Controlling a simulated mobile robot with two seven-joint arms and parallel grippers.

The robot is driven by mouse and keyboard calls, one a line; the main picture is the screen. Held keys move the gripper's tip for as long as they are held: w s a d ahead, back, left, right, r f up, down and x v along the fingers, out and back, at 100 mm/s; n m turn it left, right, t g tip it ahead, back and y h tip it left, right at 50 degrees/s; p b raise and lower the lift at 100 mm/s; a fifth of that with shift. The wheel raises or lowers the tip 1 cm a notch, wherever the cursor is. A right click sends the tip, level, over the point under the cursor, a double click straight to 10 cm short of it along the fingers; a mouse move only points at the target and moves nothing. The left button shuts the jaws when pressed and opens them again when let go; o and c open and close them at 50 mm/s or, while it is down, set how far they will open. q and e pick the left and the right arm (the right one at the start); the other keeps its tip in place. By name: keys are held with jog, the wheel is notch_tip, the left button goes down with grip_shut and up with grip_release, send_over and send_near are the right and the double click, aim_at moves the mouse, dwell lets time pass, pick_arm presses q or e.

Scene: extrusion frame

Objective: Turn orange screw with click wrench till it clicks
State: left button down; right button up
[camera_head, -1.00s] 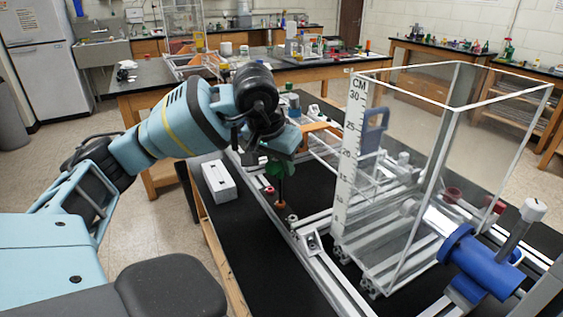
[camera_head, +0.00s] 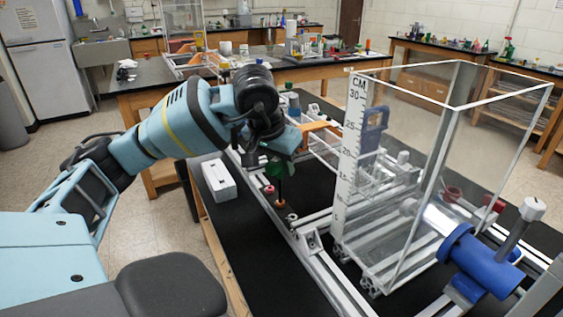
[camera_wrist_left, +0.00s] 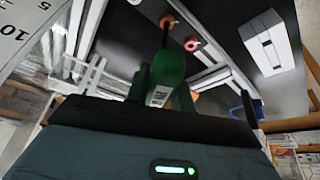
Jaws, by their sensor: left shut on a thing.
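My left gripper (camera_head: 279,160) is shut on the green handle of the click wrench (camera_head: 277,169). The handle also shows between the fingers in the left wrist view (camera_wrist_left: 168,72). The wrench's dark shaft points down, close to upright. Its lower end meets the orange screw (camera_head: 280,204) on the aluminium frame rail; the screw also shows at the shaft's tip in the left wrist view (camera_wrist_left: 167,21). The shaft hides part of the screw, so I cannot tell how deeply the tip sits. My right gripper is not in view.
A red-pink ring-shaped piece (camera_head: 269,190) sits beside the screw. A white box (camera_head: 218,181) lies on the black table to the left. A clear tank with a centimetre scale (camera_head: 349,150) stands right of the wrench. A blue clamp (camera_head: 478,262) is at the lower right.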

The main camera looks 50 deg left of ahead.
pick_arm(q)
jog(key=shift+f, duration=0.2)
jog(key=shift+f, duration=0.3)
dwell(0.8)
jog(key=shift+m+b, duration=0.3)
jog(key=shift+m, duration=0.4)
jog(key=shift+h, duration=0.3)
jog(key=shift+d+m+h, duration=0.1)
jog(key=shift+m+h, duration=0.2)
jog(key=shift+m, duration=0.5)
jog(key=shift+f, duration=0.1)
jog(key=shift+m+h, duration=0.3)
jog(key=shift+m, duration=0.4)
